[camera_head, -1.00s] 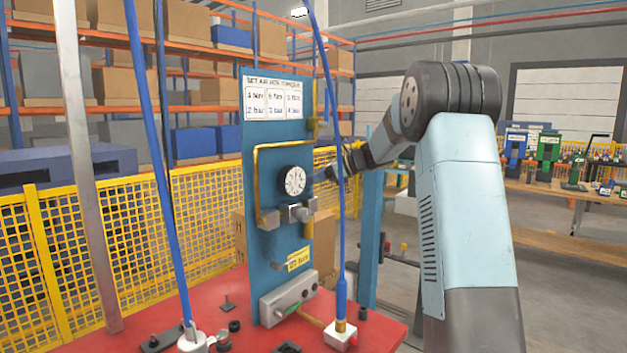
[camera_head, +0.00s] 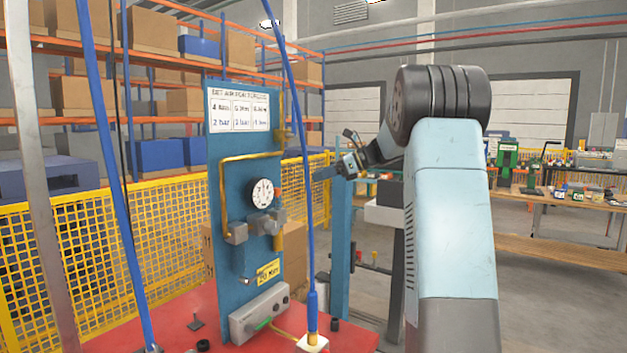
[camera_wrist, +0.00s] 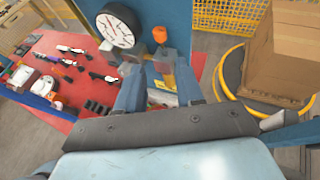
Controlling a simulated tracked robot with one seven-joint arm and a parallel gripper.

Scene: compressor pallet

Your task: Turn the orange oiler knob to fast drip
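The orange oiler knob (camera_wrist: 160,35) shows in the wrist view, small and rounded, just right of the white gauge (camera_wrist: 120,27). A greyish see-through block (camera_wrist: 166,60) sits below it. My gripper (camera_wrist: 159,88) is open, its two blue-grey fingers apart, with nothing clearly held between them. The fingertips lie below the knob in the picture and do not appear to touch it. In the head view my gripper (camera_head: 326,172) is right of the blue panel (camera_head: 228,170) and its gauge (camera_head: 262,193). I cannot make out the orange knob there.
A red bench top (camera_head: 190,330) carries the panel and small fittings. A blue hose (camera_head: 300,120) rises in front of the panel. A yellow mesh fence (camera_head: 80,250) stands behind.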

